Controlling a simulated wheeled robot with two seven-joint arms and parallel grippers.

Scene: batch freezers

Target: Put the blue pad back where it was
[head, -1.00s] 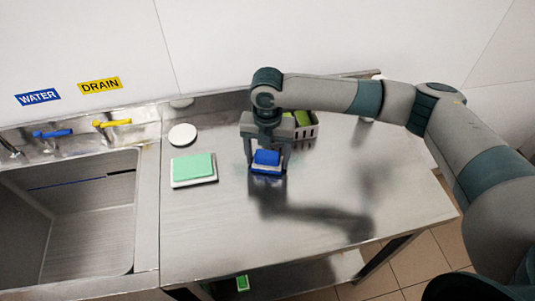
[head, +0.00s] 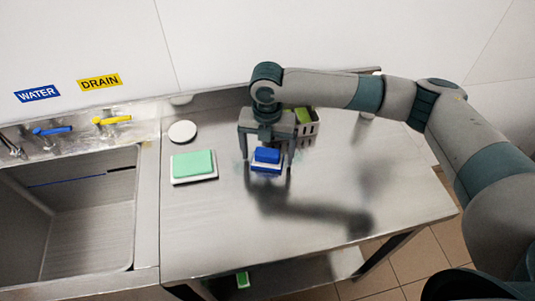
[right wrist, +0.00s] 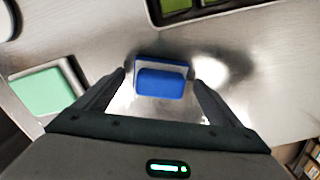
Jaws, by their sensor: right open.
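The blue pad (head: 267,156) sits on a small white-and-blue base on the steel counter (head: 215,235). In the right wrist view the blue pad (right wrist: 161,82) lies between the fingers, with a gap on each side. My right gripper (head: 268,170) is open above and around the pad, fingers pointing down. It also shows in the right wrist view (right wrist: 160,100). My left gripper is not in view.
A green pad (head: 194,165) on a white tray lies to the left. A white disc (head: 182,131) is behind it. A grey basket (head: 308,131) with green items stands just behind my right gripper. A sink (head: 80,220) is at the left. The counter's right side is clear.

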